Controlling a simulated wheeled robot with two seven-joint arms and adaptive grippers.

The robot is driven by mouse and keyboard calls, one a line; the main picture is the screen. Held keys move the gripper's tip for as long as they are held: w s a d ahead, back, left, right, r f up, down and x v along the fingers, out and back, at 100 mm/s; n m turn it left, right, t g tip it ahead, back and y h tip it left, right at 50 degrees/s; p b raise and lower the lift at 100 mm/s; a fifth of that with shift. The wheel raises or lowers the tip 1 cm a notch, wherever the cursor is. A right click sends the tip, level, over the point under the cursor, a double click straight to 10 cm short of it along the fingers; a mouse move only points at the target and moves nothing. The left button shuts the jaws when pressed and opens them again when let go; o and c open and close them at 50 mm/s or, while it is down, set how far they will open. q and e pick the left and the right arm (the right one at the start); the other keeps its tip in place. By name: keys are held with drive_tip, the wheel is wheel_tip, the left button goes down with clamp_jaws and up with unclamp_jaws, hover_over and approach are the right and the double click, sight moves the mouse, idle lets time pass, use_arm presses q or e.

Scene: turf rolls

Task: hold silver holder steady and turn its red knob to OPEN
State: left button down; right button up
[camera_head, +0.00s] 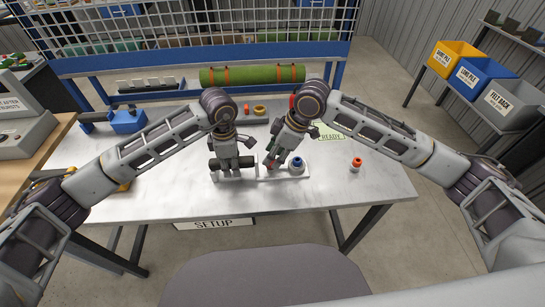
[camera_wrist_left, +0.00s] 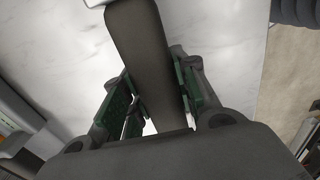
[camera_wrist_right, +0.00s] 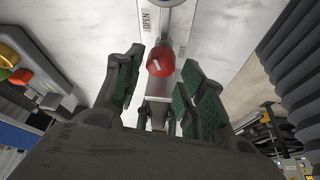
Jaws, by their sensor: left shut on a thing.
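The silver holder (camera_head: 299,174) lies on the white table and extends to the right of my left gripper. Its red knob (camera_wrist_right: 161,61) shows in the right wrist view, with a label reading OPEN (camera_wrist_right: 146,20) to its left and another label to its right. A pale mark is on the knob, but its direction is unclear. My left gripper (camera_head: 231,171) is shut on the holder's dark grip (camera_wrist_left: 140,55), which runs between its fingers. My right gripper (camera_wrist_right: 163,72) is open, with its fingers on either side of the knob; contact is not visible. In the head view it partly hides the knob.
A blue ringed part (camera_head: 297,162) sits at the holder's right end. A red-and-white piece (camera_head: 356,164) stands farther right. A green roll (camera_head: 252,75) lies behind the table. A blue tool (camera_head: 127,121) is at the left. The table's front is clear.

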drive_tip(key=w+v, duration=0.1)
drive_tip(key=v, duration=0.8)
drive_tip(key=shift+s+d+r, duration=0.15)
drive_tip(key=shift+s+r, duration=0.2)
drive_tip(key=shift+s, duration=0.15)
use_arm(q)
drive_tip(key=c, duration=1)
unclamp_jaws()
drive_tip(key=shift+c, duration=0.2)
drive_tip(key=shift+r, duration=0.1)
drive_tip(key=shift+r, duration=5.9)
